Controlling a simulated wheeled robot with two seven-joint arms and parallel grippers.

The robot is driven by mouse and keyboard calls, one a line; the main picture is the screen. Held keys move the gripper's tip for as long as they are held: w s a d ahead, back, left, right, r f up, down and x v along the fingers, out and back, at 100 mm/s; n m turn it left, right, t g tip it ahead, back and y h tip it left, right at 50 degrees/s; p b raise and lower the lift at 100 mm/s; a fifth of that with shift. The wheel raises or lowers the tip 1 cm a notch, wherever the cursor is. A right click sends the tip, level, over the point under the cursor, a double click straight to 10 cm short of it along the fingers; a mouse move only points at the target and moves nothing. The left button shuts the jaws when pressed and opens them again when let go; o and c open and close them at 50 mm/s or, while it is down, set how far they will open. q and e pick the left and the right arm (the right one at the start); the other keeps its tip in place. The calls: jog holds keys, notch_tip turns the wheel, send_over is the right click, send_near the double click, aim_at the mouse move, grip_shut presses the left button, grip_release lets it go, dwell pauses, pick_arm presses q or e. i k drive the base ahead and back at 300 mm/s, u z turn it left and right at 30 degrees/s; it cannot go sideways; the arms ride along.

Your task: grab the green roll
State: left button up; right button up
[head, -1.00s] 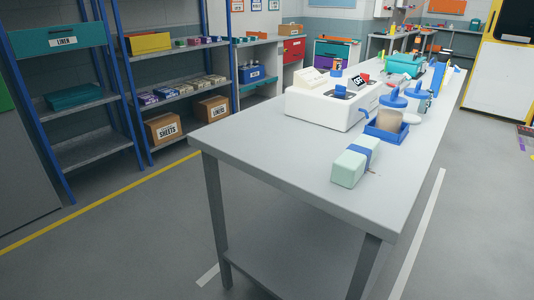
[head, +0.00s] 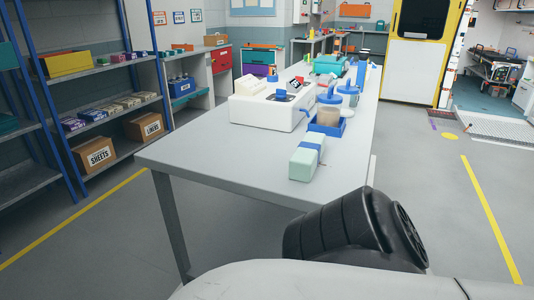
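A pale green roll (head: 301,167) with a blue band around it lies on the grey table (head: 220,160), close to the table's near right edge. It looks block-shaped with rounded edges. Nothing touches it from my side. Neither of my grippers shows in the head view.
Behind the roll stand a blue tray (head: 341,128) with a beige container (head: 328,115) and a white device (head: 266,112). Shelves with boxes (head: 93,154) line the left. The table's near left part is bare. Open floor lies to the right.

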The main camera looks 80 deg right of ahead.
aim_at(303, 165)
jog(key=i, duration=1.55)
jog(key=z, duration=1.95)
